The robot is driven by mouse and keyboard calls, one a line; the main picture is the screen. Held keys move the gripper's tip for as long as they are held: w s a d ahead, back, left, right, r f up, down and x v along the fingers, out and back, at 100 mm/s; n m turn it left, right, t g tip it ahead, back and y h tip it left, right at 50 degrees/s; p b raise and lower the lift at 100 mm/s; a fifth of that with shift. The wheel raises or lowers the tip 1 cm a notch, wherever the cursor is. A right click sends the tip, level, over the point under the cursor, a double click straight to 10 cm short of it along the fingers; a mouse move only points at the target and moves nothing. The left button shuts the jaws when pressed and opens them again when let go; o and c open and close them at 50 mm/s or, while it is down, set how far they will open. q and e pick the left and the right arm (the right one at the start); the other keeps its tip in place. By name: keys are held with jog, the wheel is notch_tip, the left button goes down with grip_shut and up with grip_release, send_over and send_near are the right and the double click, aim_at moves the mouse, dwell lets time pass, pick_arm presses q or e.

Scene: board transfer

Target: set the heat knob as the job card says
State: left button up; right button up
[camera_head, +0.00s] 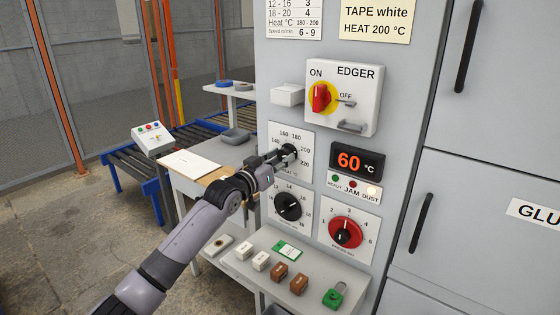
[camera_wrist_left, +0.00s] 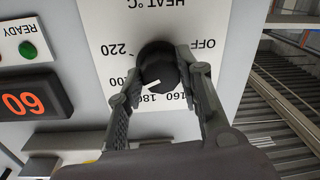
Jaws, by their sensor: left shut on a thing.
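My left gripper (camera_head: 284,156) is shut on the knob, one finger on each side; the wrist view shows this upside down, with the knob (camera_wrist_left: 158,66) between the fingers (camera_wrist_left: 160,90). Its white mark lies on the side of the 180 and 200 labels; the exact setting is hard to tell. The job card (camera_head: 375,20) reads "TAPE white, HEAT 200 °C". The display (camera_head: 358,161) shows 60 °C. My right gripper is not in view.
The red EDGER switch (camera_head: 321,98) is above the dial. Two more knobs, a black one (camera_head: 288,206) and a red one (camera_head: 345,232), are below. A shelf (camera_head: 262,284) holds several small blocks. A roller conveyor (camera_head: 124,165) stands at the left.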

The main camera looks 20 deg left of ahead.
pick_arm(q)
jog(key=shift+f, duration=0.2)
dwell(0.3)
jog(key=o, duration=1.2)
jog(key=shift+r, duration=0.15)
jog(key=v, duration=1.2)
